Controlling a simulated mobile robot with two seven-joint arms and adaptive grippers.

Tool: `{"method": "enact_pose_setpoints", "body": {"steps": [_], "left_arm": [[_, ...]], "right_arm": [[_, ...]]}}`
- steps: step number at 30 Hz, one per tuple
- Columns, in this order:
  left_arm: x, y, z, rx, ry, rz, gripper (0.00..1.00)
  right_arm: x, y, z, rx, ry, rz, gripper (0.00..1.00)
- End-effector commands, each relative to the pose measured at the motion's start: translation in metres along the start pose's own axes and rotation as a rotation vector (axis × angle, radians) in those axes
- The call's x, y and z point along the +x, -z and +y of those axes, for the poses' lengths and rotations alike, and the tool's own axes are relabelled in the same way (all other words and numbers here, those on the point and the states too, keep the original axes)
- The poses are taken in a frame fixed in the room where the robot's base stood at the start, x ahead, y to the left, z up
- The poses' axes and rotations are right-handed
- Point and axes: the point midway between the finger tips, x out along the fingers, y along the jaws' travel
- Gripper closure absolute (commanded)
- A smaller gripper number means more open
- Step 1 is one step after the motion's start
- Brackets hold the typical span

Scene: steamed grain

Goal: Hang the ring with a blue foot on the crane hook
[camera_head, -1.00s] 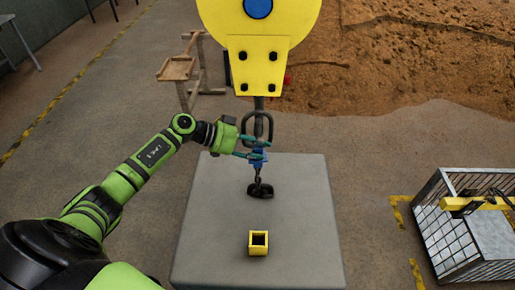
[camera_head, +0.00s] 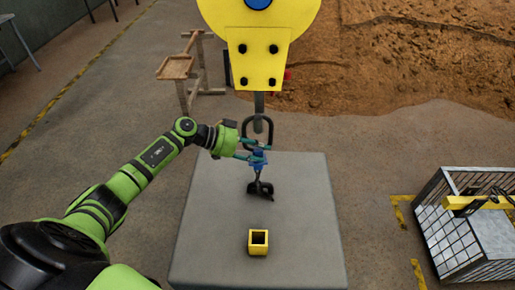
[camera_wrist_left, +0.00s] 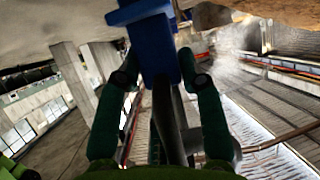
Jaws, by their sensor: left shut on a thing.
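The dark grey ring (camera_head: 246,131) stands upright above its blue foot (camera_head: 258,160). My left gripper (camera_head: 264,152) is shut on the blue foot, holding it above the grey slab. The foot (camera_wrist_left: 152,42) also shows between my fingers (camera_wrist_left: 163,78) in the left wrist view, with dark metal beyond. The crane's yellow block (camera_head: 258,58) hangs above, with a grey shank (camera_head: 259,103) running down to the ring. A black curved piece, apparently the crane hook (camera_head: 261,191), shows below the foot. Whether the ring encircles the shank or only overlaps it in view, I cannot tell. My right gripper is not in view.
A small open yellow box (camera_head: 258,243) sits on the grey slab (camera_head: 215,225). A metal cage (camera_head: 465,235) stands at the right and a wooden stand (camera_head: 178,68) at the back left. The slab is otherwise mostly clear.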

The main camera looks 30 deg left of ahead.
Motion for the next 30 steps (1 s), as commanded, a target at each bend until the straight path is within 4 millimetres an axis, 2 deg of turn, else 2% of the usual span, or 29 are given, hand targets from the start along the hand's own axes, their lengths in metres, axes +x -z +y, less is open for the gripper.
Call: {"method": "enact_pose_setpoints", "body": {"steps": [30], "left_arm": [[0.011, -0.016, -0.010, 0.003, 0.002, 0.008, 1.00]], "right_arm": [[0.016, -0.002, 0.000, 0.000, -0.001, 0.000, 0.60]]}}
